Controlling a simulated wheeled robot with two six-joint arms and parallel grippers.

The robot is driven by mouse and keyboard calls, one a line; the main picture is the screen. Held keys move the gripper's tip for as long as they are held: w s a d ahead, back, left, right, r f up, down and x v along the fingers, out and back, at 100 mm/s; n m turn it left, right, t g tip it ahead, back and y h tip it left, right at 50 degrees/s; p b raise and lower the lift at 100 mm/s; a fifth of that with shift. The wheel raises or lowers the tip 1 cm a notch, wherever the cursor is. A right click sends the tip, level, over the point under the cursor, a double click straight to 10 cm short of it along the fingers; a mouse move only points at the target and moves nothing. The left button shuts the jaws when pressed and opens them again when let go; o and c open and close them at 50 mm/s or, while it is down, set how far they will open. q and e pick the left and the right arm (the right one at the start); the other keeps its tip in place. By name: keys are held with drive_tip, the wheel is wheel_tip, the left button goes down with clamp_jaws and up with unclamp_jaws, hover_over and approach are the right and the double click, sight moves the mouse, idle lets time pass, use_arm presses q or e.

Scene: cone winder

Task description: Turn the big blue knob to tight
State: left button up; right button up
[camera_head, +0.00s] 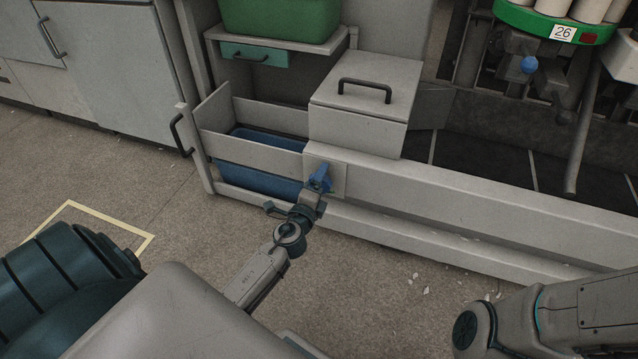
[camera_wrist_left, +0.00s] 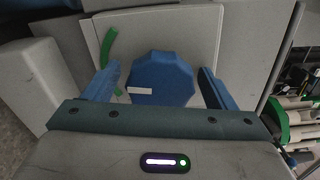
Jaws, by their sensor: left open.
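The big blue knob (camera_wrist_left: 160,78) is many-sided and sits on a pale square plate (camera_wrist_left: 205,22) in the left wrist view. A white mark on the knob points left. A green arc (camera_wrist_left: 110,46) lies on the plate at the knob's upper left. My left gripper (camera_wrist_left: 160,85) is open, with one blue finger on each side of the knob and a gap showing at both sides. In the head view, my left gripper (camera_head: 320,178) is at the plate on the pale machine front and largely hides the knob.
A grey box with a black handle (camera_head: 364,90) stands above and right of the plate. A blue bin (camera_head: 258,178) is behind rails to the left. A smaller blue knob (camera_head: 529,65) is under the green ring marked 26 (camera_head: 545,22). My right arm enters at lower right.

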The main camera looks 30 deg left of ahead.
use_arm(q)
drive_tip(key=v, duration=1)
drive_tip(key=shift+s, duration=0.35)
drive_tip(key=shift+d, duration=0.15)
